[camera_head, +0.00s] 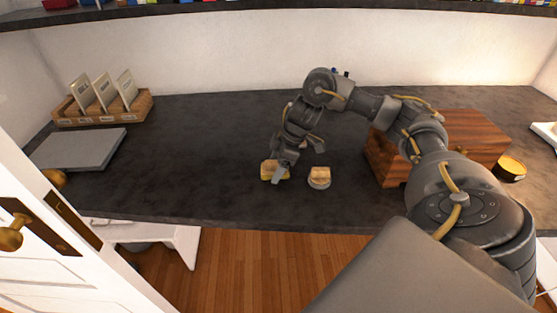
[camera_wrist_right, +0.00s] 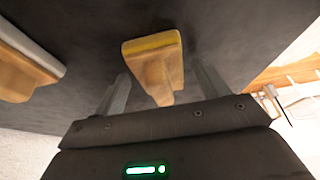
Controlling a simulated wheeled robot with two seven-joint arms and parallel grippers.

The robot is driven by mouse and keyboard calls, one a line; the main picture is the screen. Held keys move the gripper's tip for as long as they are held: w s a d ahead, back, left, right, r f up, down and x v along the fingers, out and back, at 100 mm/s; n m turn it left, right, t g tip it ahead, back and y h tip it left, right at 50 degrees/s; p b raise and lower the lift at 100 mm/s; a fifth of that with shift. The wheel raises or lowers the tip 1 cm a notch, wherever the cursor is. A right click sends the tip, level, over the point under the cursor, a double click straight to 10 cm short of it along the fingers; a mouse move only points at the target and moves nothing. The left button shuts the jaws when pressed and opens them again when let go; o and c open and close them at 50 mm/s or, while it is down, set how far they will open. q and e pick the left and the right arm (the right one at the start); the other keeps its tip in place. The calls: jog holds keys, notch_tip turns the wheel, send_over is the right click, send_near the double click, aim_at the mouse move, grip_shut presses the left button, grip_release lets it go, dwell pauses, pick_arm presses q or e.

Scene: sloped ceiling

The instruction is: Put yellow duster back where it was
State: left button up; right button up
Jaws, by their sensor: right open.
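The yellow duster (camera_head: 268,171), a wooden block with a yellow layer, lies on the dark countertop (camera_head: 200,180) near its front edge. In the right wrist view the yellow duster (camera_wrist_right: 155,62) shows between the two fingers. My right gripper (camera_head: 283,174) is open and reaches down at the duster, partly covering it in the head view. In the wrist view the open right gripper (camera_wrist_right: 160,78) has a finger on each side of the duster, with gaps visible. My left gripper is not in view.
A second duster (camera_head: 319,178), wooden with a pale grey layer, lies just right of the yellow one. A wooden box (camera_head: 465,135) and a yellow-topped round tin (camera_head: 510,168) stand at right. A wooden card holder (camera_head: 140,110) and a grey slab (camera_head: 78,148) sit at left. The middle-left counter is clear.

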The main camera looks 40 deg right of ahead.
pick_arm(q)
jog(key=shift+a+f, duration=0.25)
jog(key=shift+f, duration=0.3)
pick_arm(e)
jog(key=shift+f, duration=0.4)
pick_arm(q)
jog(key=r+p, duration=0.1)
jog(key=p, duration=0.1)
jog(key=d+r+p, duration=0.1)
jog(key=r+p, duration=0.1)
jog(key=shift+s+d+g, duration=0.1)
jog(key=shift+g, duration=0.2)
pick_arm(e)
jog(key=a+v, duration=0.1)
jog(key=v, duration=1.1)
jog(key=shift+r, duration=0.6)
jog(key=shift+w+a, duration=0.1)
jog(key=shift+w, duration=0.05)
